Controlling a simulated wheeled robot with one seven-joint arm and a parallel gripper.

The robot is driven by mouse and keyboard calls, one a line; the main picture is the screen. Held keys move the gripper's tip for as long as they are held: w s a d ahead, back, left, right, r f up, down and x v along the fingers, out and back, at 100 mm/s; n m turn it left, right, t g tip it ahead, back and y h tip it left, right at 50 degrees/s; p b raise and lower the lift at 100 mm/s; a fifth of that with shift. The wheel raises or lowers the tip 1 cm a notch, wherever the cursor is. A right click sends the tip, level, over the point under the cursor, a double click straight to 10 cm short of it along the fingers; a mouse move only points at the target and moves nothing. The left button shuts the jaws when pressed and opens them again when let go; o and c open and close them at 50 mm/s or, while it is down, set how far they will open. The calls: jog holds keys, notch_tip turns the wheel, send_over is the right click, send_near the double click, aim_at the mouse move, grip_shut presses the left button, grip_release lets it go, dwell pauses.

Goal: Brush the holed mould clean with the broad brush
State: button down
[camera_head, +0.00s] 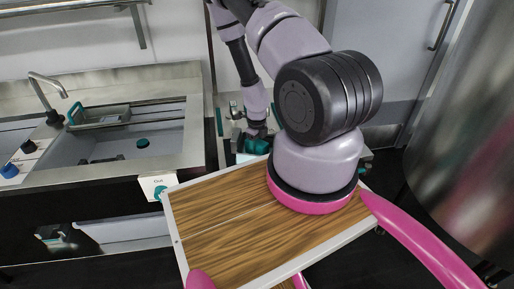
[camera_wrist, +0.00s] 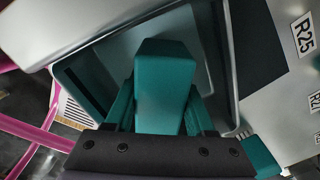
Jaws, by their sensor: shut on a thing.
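My gripper (camera_wrist: 160,122) is shut on a teal block-shaped piece (camera_wrist: 165,85), which looks like the handle of the broad brush. It fills the middle of the wrist view, and its bristles are hidden. In the head view my gripper is small and partly hidden beyond my arm, with teal (camera_head: 256,147) showing at its end. Below the held piece in the wrist view is a grey, round-cornered tray or basin (camera_wrist: 232,95). I cannot make out the holed mould in either view.
A steel sink (camera_head: 185,135) with a tap (camera_head: 48,82) stands at the left, with a teal-handled item (camera_head: 100,114) on it. A large steel vessel (camera_head: 470,130) stands at the right.

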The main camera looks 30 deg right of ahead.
jog(key=shift+s+a+r, duration=0.1)
jog(key=shift+s+a, duration=0.3)
jog(key=shift+s, duration=0.3)
jog(key=shift+s+a, duration=0.4)
jog(key=shift+s, duration=0.3)
jog(key=shift+w+d, duration=0.35)
jog(key=shift+w, duration=0.25)
jog(key=shift+w+d, duration=0.35)
jog(key=shift+w, duration=0.2)
jog(key=shift+w+d, duration=0.35)
jog(key=shift+w, duration=0.3)
jog(key=shift+w+d, duration=0.35)
jog(key=shift+w, duration=0.3)
jog(key=shift+s+a+f, duration=0.15)
jog(key=shift+s+a, duration=0.25)
jog(key=shift+s, duration=0.35)
jog(key=shift+s+a+f, duration=0.1)
jog(key=shift+s+a, duration=0.3)
jog(key=shift+s, duration=0.3)
